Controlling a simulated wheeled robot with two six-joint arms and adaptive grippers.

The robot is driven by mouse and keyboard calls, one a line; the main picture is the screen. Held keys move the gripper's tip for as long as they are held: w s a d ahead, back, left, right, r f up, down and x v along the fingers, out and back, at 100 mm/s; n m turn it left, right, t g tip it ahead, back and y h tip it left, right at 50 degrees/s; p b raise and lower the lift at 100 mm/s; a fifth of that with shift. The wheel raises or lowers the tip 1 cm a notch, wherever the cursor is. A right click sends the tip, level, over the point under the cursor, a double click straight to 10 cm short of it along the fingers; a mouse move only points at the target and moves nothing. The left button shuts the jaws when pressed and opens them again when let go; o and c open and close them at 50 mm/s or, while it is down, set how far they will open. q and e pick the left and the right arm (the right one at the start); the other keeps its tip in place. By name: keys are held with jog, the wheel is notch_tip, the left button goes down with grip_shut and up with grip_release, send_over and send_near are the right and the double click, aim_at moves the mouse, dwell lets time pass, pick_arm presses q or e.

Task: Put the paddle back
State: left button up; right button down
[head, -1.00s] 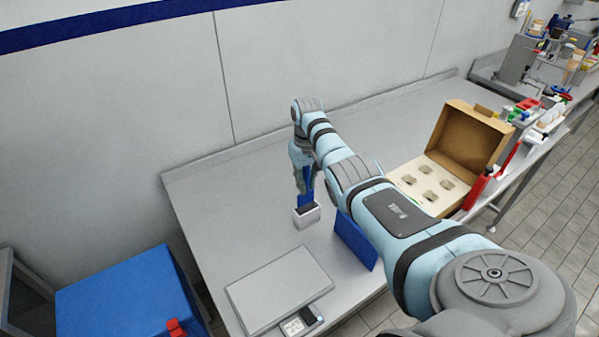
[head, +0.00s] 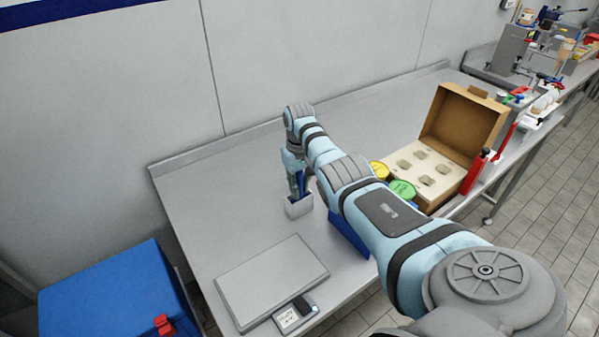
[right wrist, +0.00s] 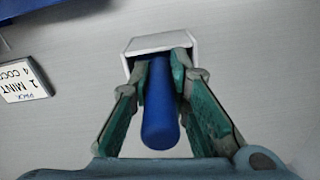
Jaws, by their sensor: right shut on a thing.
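My right gripper (head: 297,180) is over the small white holder (head: 298,208) on the steel table, and in the right wrist view its fingers (right wrist: 168,65) are closed around the blue handle of the paddle (right wrist: 160,112). The paddle is upright with its lower end inside the white holder (right wrist: 150,42); how deep it sits is hidden by the fingers and the holder wall. In the head view only a thin strip of the blue paddle (head: 300,182) shows between the fingers. My left gripper is not in view.
A blue panel (head: 348,236) is partly behind my arm.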

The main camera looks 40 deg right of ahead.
jog(key=shift+w+f+b, duration=0.1)
jog(key=shift+f+b, duration=0.2)
jog(key=shift+f, duration=0.15)
jog(key=shift+s+f+b, duration=0.2)
jog(key=shift+f+b, duration=0.1)
jog(key=shift+f, duration=0.05)
jog(key=c, duration=1.5)
grip_release()
jog(key=shift+a, duration=0.1)
jog(key=shift+o, duration=0.3)
jog(key=shift+f, duration=0.15)
notch_tip(320, 180, up, 12)
jog(key=shift+w+r, duration=0.15)
